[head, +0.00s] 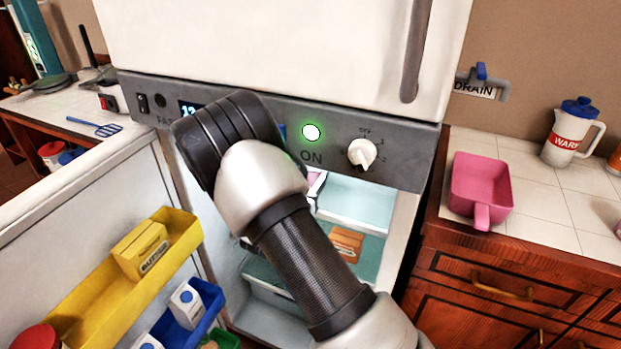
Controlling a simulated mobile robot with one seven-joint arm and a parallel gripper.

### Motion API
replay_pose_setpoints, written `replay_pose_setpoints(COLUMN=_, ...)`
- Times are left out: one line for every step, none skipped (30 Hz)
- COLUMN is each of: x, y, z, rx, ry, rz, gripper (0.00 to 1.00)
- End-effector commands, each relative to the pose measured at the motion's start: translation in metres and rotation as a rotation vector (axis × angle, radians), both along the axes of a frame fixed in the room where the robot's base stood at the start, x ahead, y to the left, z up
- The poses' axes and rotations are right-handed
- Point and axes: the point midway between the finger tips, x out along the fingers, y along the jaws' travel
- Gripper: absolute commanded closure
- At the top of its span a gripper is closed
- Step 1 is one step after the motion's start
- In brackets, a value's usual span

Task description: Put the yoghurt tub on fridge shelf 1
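The fridge compartment (365,205) stands open below the control panel, with pale shelves inside. My arm reaches across its opening from the lower right, and the forearm and dark wrist joint cover much of the inside. My gripper is hidden behind my arm, so what it holds does not show. A small pink and white patch (316,186) shows just right of my arm inside the fridge. I cannot tell whether it is the yoghurt tub. No yoghurt tub can be clearly made out.
The open fridge door at left carries a yellow bin (88,302) with a butter box (141,250) and a blue bin (193,328) with a carton. An orange-brown box (346,244) lies on a lower shelf. A pink scoop (481,184) and white jug (570,135) stand on the right counter.

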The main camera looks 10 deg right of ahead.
Motion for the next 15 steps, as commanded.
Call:
replay_pose_setpoints(x=0.0002, y=-0.0004, z=-0.0042, rx=-0.001, ry=-0.002, rz=-0.001, gripper=0.79)
replay_pose_setpoints(x=0.0003, y=-0.0003, z=-0.0042, rx=0.0, ry=-0.002, rz=-0.001, gripper=0.79)
replay_pose_setpoints(x=0.0002, y=-0.0002, z=-0.0035, rx=0.001, ry=-0.003, rz=-0.001, gripper=0.79)
replay_pose_setpoints(x=0.0003, y=-0.0001, z=-0.0029, rx=0.001, ry=-0.003, rz=-0.001, gripper=0.79)
replay_pose_setpoints(x=0.0002, y=0.0, z=-0.0028, rx=0.001, ry=-0.003, rz=-0.001, gripper=0.79)
replay_pose_setpoints(x=0.0002, y=-0.0001, z=-0.0028, rx=0.001, ry=-0.003, rz=-0.001, gripper=0.79)
replay_pose_setpoints(x=0.0002, y=0.0, z=-0.0028, rx=0.001, ry=-0.003, rz=-0.001, gripper=0.79)
replay_pose_setpoints(x=0.0001, y=-0.0001, z=-0.0031, rx=0.001, ry=-0.003, rz=-0.001, gripper=0.79)
replay_pose_setpoints(x=0.0001, y=-0.0001, z=-0.0041, rx=0.001, ry=-0.003, rz=-0.001, gripper=0.79)
replay_pose_setpoints(x=0.0001, y=0.0, z=-0.0053, rx=0.001, ry=-0.003, rz=-0.001, gripper=0.79)
replay_pose_setpoints(x=0.0, y=0.0001, z=-0.0066, rx=0.001, ry=-0.003, rz=-0.001, gripper=0.79)
replay_pose_setpoints(x=0.0001, y=0.0, z=-0.0079, rx=0.001, ry=-0.003, rz=-0.001, gripper=0.79)
replay_pose_setpoints(x=0.0, y=0.0, z=-0.0066, rx=0.001, ry=-0.002, rz=-0.001, gripper=0.44)
replay_pose_setpoints(x=0.0, y=0.0, z=-0.0064, rx=0.001, ry=-0.002, rz=-0.001, gripper=0.39)
replay_pose_setpoints(x=-0.0001, y=0.0, z=-0.0064, rx=0.001, ry=-0.002, rz=-0.001, gripper=0.32)
